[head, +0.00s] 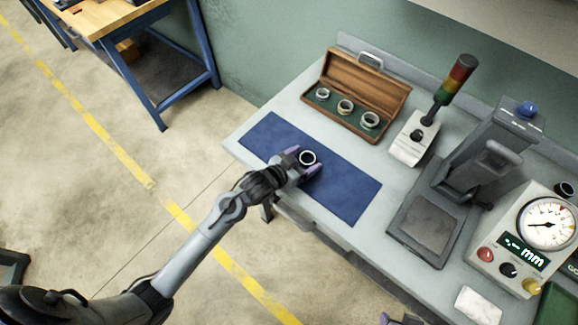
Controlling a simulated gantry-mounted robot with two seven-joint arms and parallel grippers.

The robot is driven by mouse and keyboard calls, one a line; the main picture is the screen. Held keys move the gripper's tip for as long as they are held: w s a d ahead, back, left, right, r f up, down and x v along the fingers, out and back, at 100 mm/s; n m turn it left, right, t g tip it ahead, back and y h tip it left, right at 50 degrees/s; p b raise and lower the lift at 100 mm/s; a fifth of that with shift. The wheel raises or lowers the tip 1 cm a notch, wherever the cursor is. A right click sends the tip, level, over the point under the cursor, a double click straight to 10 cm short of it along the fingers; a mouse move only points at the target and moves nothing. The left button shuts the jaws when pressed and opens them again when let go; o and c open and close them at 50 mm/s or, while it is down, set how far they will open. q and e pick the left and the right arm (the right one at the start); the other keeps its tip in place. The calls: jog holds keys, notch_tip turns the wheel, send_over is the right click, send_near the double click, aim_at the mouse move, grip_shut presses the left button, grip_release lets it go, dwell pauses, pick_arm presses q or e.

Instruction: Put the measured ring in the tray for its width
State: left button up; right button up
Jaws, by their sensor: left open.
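A dark ring with a pale rim (308,158) lies on the blue mat (345,198) near its middle. My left gripper (302,160) reaches in from the lower left, its purple-tipped fingers open and apart around the ring. I cannot tell whether they touch it. A sliver of my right gripper (398,320) shows at the bottom edge, mostly cut off. The gauge box (525,240) at the right has a round dial and a display reading dashes and "mm". A green tray-like thing (560,305) is cut off at the lower right corner.
An open wooden case (372,93) with several rings stands behind the mat. A signal light (455,85) and a dark press-like device (432,222) stand to the right. The mat's right part is clear.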

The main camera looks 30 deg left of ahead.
pick_arm(q)
jog(key=p+v, duration=0.1)
jog(key=v, duration=1.1)
pick_arm(e)
jog(key=shift+r, duration=0.75)
jog(key=o, duration=0.5)
jog(key=shift+o, duration=0.7)
pick_arm(q)
jog(key=s+f+g+y, duration=0.2)
jog(key=s+g, duration=0.2)
jog(key=s, duration=0.5)
jog(key=s+a+f+n+g+y, duration=0.1)
jog(key=s+g+y, duration=0.1)
jog(key=s+g, duration=0.3)
jog(key=s, duration=0.4)
jog(key=shift+s+a+f+n, duration=0.25)
jog(key=shift+f+n, duration=0.05)
jog(key=shift+f, duration=0.1)
